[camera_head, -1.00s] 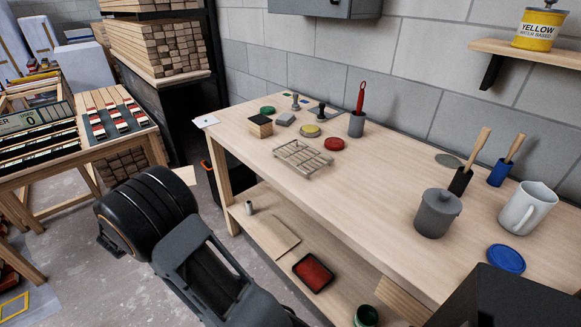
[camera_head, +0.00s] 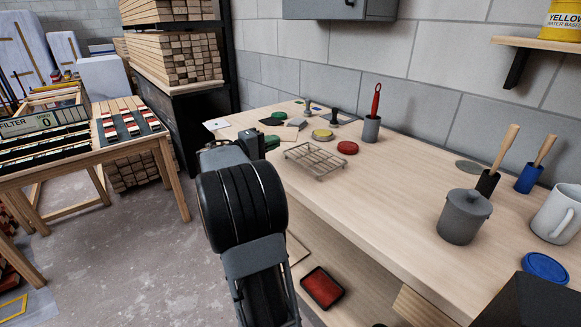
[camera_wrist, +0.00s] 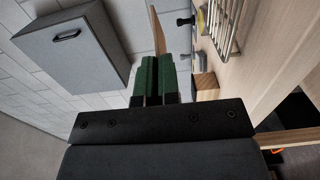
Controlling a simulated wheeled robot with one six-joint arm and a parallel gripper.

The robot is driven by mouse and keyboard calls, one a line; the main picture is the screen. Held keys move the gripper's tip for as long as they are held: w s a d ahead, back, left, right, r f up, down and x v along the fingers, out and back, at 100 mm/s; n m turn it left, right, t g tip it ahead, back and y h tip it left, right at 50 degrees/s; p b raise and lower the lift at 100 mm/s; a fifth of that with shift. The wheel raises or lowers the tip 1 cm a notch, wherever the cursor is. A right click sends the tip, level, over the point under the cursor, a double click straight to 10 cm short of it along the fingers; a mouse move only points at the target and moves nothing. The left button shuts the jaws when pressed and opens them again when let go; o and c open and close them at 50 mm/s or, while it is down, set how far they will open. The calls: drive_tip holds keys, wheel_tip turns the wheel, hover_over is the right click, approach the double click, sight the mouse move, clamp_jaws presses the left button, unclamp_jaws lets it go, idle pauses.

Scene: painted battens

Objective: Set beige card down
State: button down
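In the wrist view, the green-padded fingers of my gripper (camera_wrist: 157,80) are close together on a thin beige card (camera_wrist: 155,30), which sticks out beyond the fingertips, edge-on to the camera. In the head view, my gripper (camera_head: 262,143) is over the far left part of the workbench (camera_head: 385,205), left of the wire rack (camera_head: 315,161). My own arm hides part of the gripper there, and I cannot clearly make out the card. I see no contact between card and bench.
A wooden block (camera_wrist: 205,84) is close beside the fingers in the wrist view. A yellow lid (camera_head: 322,135), a red lid (camera_head: 347,148) and a grey cup with a red tool (camera_head: 371,130) stand behind the rack. A white sheet (camera_head: 215,124) lies at the bench's far left corner.

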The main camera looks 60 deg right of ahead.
hover_over(289, 174)
wheel_tip(289, 174, down, 6)
drive_tip(key=shift+a+f+b, duration=0.1)
drive_tip(key=shift+a+b, duration=0.05)
drive_tip(key=shift+b, duration=0.2)
drive_tip(key=shift+f, duration=1.45)
drive_tip(key=shift+f+b, duration=0.25)
drive_tip(key=shift+b, duration=0.2)
drive_tip(key=c, duration=1.3)
unclamp_jaws()
drive_tip(key=shift+r, duration=0.1)
drive_tip(key=shift+c, duration=0.2)
drive_tip(key=shift+r+p, duration=0.2)
drive_tip(key=shift+p, duration=0.1)
drive_tip(key=v, duration=1.2)
drive_tip(key=s+a+f+n+t+y, duration=0.1)
drive_tip(key=a+y, duration=0.4)
drive_tip(key=a, duration=0.6)
drive_tip(key=s+a+f+n+t+y, duration=0.1)
drive_tip(key=s+a+f+t+y, duration=0.3)
drive_tip(key=a, duration=0.6)
drive_tip(key=s+a+f+n+t+y, duration=0.1)
drive_tip(key=s+a+f+t+y, duration=0.1)
drive_tip(key=a+y, duration=0.6)
drive_tip(key=a+f+t, duration=0.1)
drive_tip(key=a+t, duration=0.1)
drive_tip(key=a, duration=0.1)
drive_tip(key=shift+s+a+f+n, duration=0.2)
drive_tip(key=shift+a+f+n, duration=0.05)
drive_tip(key=shift+a+n, duration=0.15)
